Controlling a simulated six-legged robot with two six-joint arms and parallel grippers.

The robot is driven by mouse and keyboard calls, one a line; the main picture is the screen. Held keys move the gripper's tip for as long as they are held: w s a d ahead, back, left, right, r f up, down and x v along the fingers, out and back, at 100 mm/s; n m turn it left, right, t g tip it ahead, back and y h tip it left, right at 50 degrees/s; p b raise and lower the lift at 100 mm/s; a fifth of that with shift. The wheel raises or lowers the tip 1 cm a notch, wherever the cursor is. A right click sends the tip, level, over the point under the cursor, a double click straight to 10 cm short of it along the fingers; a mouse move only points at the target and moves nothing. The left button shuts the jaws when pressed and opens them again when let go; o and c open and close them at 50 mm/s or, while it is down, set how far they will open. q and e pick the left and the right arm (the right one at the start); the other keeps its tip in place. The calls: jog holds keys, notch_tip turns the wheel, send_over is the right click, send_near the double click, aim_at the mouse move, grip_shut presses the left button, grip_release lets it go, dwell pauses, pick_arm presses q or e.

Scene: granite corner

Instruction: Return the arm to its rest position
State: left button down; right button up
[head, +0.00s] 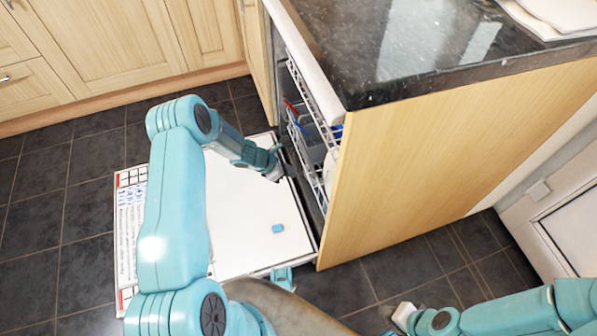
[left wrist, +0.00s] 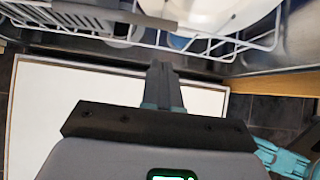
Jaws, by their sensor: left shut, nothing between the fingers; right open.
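My left arm comes in from the lower left in the head view and bends over an open white door. My left gripper (head: 284,172) is shut and empty, close to the dishwasher opening at the door's inner edge. In the left wrist view its closed fingers (left wrist: 161,86) point at the lower edge of a wire rack, with the white door below. My right arm lies low at the right of the head view. My right gripper (head: 396,321) is at the bottom edge, partly cut off, open and away from the dishwasher.
A wire rack (head: 300,125) with dishes is inside, close to my left gripper. A dark granite counter (head: 400,45) and wooden side panel (head: 430,165) stand right. The tiled floor (head: 85,205) is clear at left.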

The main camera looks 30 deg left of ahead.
pick_arm(q)
jog(key=p+v, duration=0.2)
jog(key=v, duration=0.6)
jog(key=s+d+m+g+y, duration=0.1)
jog(key=s+d+m+g, duration=0.5)
jog(key=s+d+m, duration=1.7)
notch_tip(320, 180, up, 24)
jog(key=w+d+m+p, duration=0.1)
jog(key=w+m+p, duration=0.1)
jog(key=p, duration=2.1)
jog(key=shift+w+m+p, duration=0.2)
jog(key=shift+m+p, duration=0.2)
jog(key=shift+m, duration=0.2)
